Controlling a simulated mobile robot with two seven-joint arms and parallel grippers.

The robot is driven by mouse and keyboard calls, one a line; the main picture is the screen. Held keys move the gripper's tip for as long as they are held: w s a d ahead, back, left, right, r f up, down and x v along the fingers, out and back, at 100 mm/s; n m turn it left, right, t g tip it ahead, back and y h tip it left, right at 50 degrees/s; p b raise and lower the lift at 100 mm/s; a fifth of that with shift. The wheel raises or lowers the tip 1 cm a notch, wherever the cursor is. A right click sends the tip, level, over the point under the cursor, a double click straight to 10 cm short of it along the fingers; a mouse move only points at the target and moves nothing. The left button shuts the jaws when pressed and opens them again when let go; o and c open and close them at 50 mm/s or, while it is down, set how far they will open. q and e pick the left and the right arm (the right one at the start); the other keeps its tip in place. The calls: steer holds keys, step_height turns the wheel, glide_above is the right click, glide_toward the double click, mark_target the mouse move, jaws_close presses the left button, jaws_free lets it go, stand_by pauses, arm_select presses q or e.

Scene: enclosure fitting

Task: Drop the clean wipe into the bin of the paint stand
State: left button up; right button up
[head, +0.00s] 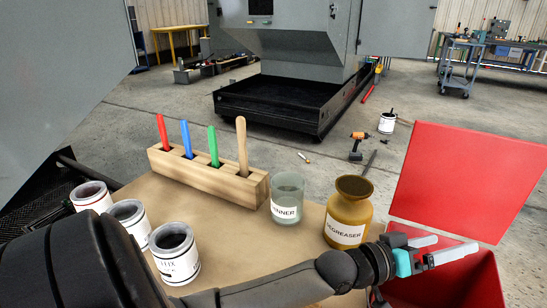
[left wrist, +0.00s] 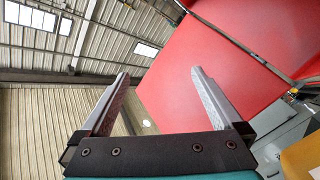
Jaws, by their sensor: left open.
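The red bin (head: 470,282) stands at the right edge of the paint stand (head: 235,250). Its lid (head: 455,185) is raised behind it and fills much of the left wrist view (left wrist: 235,60). My left gripper (head: 456,247) reaches in from the left and is over the bin's opening. Its two fingers are spread apart, with nothing between them in the left wrist view (left wrist: 160,75). I see no clean wipe in either view; the inside of the bin is mostly hidden. My right gripper is not in view.
A brown degreaser bottle (head: 352,205) and a thinner jar (head: 287,197) stand close to my left forearm. A wooden block (head: 200,178) holds several coloured handles. Several paint cans (head: 174,252) stand on the left. A drill (head: 357,142) lies on the floor behind.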

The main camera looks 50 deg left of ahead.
arm_select(q)
steer(key=p+v, duration=0.4)
steer(key=v, duration=1.1)
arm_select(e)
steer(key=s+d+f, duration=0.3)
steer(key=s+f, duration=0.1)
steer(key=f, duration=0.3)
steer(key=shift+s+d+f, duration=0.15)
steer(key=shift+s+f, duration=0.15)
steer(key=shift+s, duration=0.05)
